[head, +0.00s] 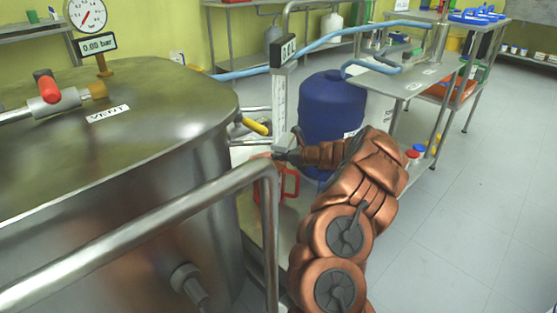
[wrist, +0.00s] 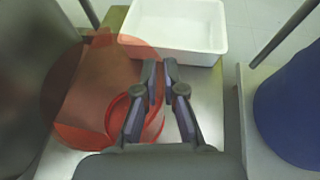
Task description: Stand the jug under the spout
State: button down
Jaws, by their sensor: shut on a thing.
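The red, see-through jug (wrist: 85,110) is at the left of the wrist view, seen from above, over a steel surface (wrist: 208,95). My gripper (wrist: 160,68) is shut on the jug at its right side; the fingers hide part of the grip. In the head view the jug (head: 291,184) shows only in part, behind the steel rail. My gripper (head: 284,156) is just above it there. A yellow-handled valve (head: 256,126) sticks out of the steel tank, above and left of the jug. The spout's mouth is hidden, so I cannot tell whether the jug is under it.
The large steel tank (head: 150,120) and its bent rail (head: 150,230) stand close on the left. A white tray (wrist: 175,28) lies beyond the jug. A blue drum (head: 332,105) stands right of it, and shows in the wrist view (wrist: 290,110). The floor at right is clear.

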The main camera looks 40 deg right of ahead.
jog(key=c, duration=1.3)
grip_release()
jog(key=shift+o, duration=0.2)
jog(key=p+v, duration=0.4)
jog(key=v, duration=0.8)
